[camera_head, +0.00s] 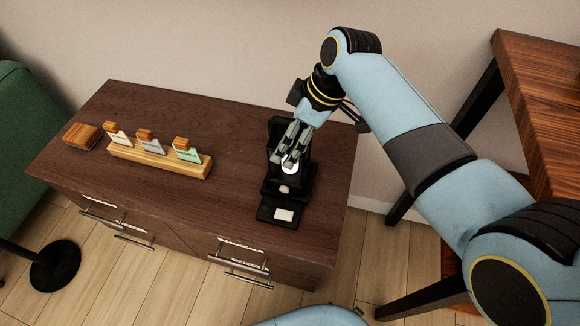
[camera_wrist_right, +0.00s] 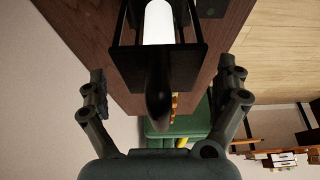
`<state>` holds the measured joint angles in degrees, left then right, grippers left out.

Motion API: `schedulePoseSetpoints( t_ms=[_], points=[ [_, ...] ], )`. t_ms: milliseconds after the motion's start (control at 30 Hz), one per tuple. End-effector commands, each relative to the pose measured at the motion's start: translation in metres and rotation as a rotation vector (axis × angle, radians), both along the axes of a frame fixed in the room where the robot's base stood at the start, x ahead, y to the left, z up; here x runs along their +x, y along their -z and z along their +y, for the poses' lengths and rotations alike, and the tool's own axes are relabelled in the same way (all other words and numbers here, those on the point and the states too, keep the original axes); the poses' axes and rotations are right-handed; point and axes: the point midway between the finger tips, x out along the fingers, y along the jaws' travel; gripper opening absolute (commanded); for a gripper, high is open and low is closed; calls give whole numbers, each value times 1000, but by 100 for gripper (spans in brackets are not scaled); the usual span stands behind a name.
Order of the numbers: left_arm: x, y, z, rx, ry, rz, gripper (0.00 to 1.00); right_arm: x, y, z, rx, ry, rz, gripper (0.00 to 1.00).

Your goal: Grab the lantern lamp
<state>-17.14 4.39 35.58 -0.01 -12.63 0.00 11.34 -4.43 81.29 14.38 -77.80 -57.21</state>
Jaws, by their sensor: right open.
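The lantern lamp (camera_head: 275,185) is a black open frame with a pale candle-like core, standing on the right part of the brown cabinet. My right gripper (camera_head: 291,160) hangs over it, hiding much of its top and upper frame. In the right wrist view the black frame (camera_wrist_right: 190,62) with its white core (camera_wrist_right: 158,22) lies ahead, and a dark rounded part, perhaps its handle, points back between the fingers. The fingers of my right gripper (camera_wrist_right: 162,92) are wide apart, one on each side, with nothing gripped. My left gripper is not in view.
The cabinet top (camera_head: 225,125) is clear left of the lantern. A wooden table (camera_head: 545,110) stands right.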

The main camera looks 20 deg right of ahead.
Motion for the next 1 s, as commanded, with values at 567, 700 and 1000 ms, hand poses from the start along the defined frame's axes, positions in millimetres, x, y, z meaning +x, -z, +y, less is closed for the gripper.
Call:
schedulePoseSetpoints(
  t_ms=[567, 700, 1000],
  points=[
    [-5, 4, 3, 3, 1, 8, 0, 3, 12, 4, -1, -1, -1, 71],
    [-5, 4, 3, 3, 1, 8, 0, 3, 12, 4, -1, -1, -1, 53],
    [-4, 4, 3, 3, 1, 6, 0, 4, 11, 4, 1, 0, -4, 20]
  ],
)
